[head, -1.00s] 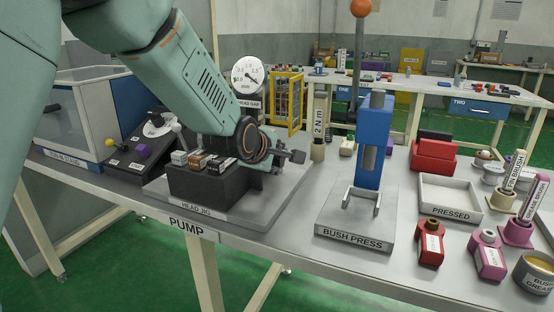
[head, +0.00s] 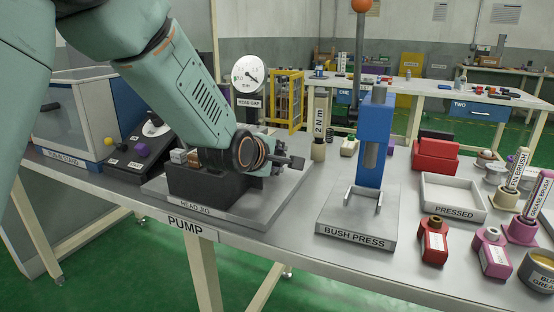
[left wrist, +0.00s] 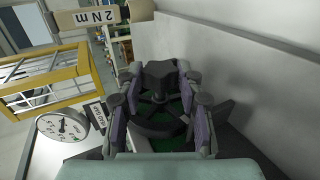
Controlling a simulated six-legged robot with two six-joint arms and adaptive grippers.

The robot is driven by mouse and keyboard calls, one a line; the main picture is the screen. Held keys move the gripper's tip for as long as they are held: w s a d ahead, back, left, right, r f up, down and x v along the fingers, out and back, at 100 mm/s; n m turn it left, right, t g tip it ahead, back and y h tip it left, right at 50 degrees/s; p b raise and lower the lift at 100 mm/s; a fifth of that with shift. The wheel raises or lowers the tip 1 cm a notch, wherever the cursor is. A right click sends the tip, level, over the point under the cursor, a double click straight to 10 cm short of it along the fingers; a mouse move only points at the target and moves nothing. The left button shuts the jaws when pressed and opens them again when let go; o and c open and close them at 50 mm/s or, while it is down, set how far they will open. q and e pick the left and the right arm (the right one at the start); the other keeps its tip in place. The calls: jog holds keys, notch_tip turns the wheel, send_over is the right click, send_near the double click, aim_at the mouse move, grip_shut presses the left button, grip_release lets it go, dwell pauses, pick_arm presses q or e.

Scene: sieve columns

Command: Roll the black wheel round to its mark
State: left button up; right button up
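The black wheel (left wrist: 160,128) shows in the left wrist view as a dark ring with spokes, between the fingers of my left gripper (left wrist: 160,92). A dark block stands at its far side between the fingertips. The purple pads lie close on both sides; I cannot tell whether they touch. In the head view my left gripper (head: 284,163) reaches over the head jig (head: 207,188) and points right. The wheel is largely hidden there and its mark cannot be made out. The head gap gauge (head: 248,75) stands behind; it also shows in the left wrist view (left wrist: 62,126). My right gripper is not in view.
The blue bush press (head: 372,140) stands just right of the jig. The 2 Nm block (head: 320,128) and a yellow-framed cage (head: 288,100) are behind. A black control box (head: 135,160) lies left. The pressed tray (head: 453,211) and bottles occupy the right side.

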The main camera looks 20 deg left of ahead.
pick_arm(q)
jog(key=o, duration=0.4)
jog(key=v, duration=1.2)
